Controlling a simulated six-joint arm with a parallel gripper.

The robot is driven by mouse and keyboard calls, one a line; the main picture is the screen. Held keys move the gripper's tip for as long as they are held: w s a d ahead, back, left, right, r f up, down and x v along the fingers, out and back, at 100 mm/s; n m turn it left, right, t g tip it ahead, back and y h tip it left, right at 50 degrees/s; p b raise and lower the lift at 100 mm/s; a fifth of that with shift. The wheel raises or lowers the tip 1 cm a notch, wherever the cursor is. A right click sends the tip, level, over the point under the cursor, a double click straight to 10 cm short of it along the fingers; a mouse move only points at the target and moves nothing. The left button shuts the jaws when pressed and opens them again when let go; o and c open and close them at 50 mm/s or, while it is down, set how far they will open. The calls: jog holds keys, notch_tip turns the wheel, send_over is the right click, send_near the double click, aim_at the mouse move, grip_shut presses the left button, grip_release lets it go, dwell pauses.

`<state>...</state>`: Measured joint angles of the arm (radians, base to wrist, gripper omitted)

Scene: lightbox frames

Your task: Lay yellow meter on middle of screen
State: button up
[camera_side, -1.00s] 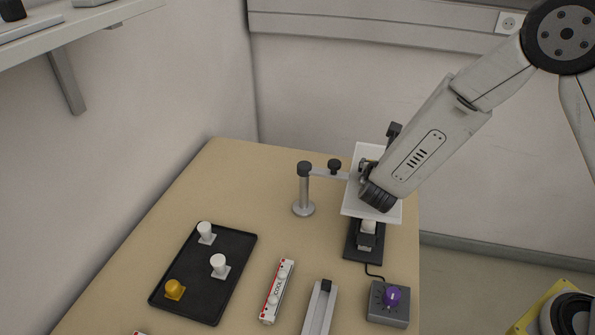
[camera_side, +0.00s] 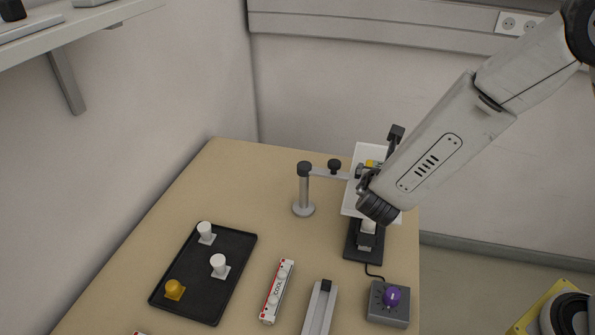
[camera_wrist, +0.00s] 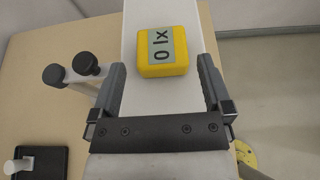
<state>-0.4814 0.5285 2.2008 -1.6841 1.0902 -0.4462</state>
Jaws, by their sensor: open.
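The yellow meter (camera_wrist: 163,52) shows in the wrist view, with a grey display reading "0 lx". It lies on the white screen (camera_wrist: 130,85), beyond the fingertips. In the side view a bit of the yellow meter (camera_side: 371,163) shows on the tilted white screen (camera_side: 365,152), mostly hidden by my arm. My gripper (camera_wrist: 163,75) is open, its two fingers apart on either side of the screen, with nothing between the pads. In the side view my gripper (camera_side: 366,182) is close to the screen, partly hidden by my wrist.
A post with a side arm (camera_side: 304,185) stands left of the screen. A black tray (camera_side: 215,290) holds two white knobs and a yellow-orange one. A red-white strip (camera_side: 277,291), a grey rail (camera_side: 319,308) and a purple-knob box (camera_side: 388,304) lie in front.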

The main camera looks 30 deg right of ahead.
jog(key=shift+v, duration=3.15)
jog(key=shift+s+d+f+m, duration=0.15)
jog(key=shift+d+m, duration=0.15)
jog(key=shift+d, duration=0.1)
jog(key=s+d+f+m+g+y, duration=0.1)
jog(key=s+d+m+g+y, duration=0.2)
jog(key=m, duration=1)
jog(key=s+d+f+m+g+y, duration=0.2)
jog(key=s+d+m+y, duration=0.3)
jog(key=m, duration=0.8)
jog(key=shift+s+f+g+y, duration=0.3)
jog(key=shift+s+g+y, duration=0.4)
jog(key=shift+s+g, duration=0.2)
